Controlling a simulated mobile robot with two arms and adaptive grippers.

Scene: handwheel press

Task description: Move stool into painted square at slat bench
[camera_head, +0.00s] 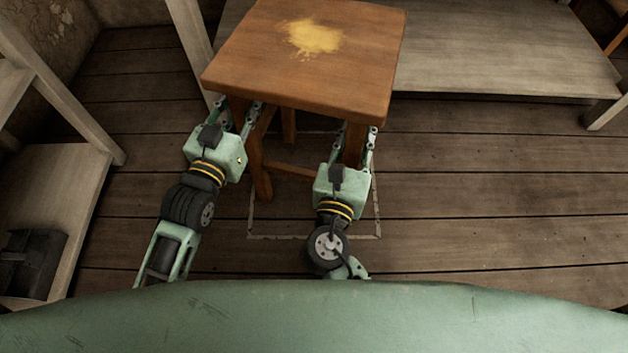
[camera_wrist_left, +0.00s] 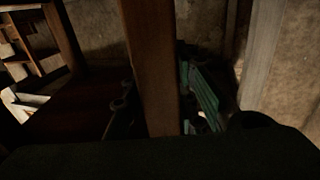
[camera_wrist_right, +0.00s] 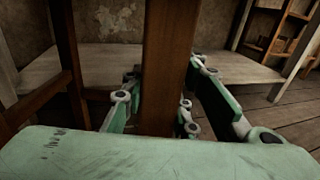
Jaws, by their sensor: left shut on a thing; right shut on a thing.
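The wooden stool (camera_head: 300,60) stands upright in the head view, its brown seat marked with a yellow patch. My left gripper (camera_head: 240,112) is shut on its near left leg, which also shows in the left wrist view (camera_wrist_left: 150,65). My right gripper (camera_head: 358,138) is shut on its near right leg, seen in the right wrist view (camera_wrist_right: 168,65). The painted square (camera_head: 290,237) is a thin pale outline on the floor beneath and in front of the stool. The slat bench (camera_head: 500,55) is behind and right of the stool.
A wooden shelf unit (camera_head: 75,185) stands at the left, with a dark box (camera_head: 32,262) on its lower board. A bench leg (camera_head: 608,113) reaches the floor at the far right. The plank floor (camera_head: 490,190) to the right is clear.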

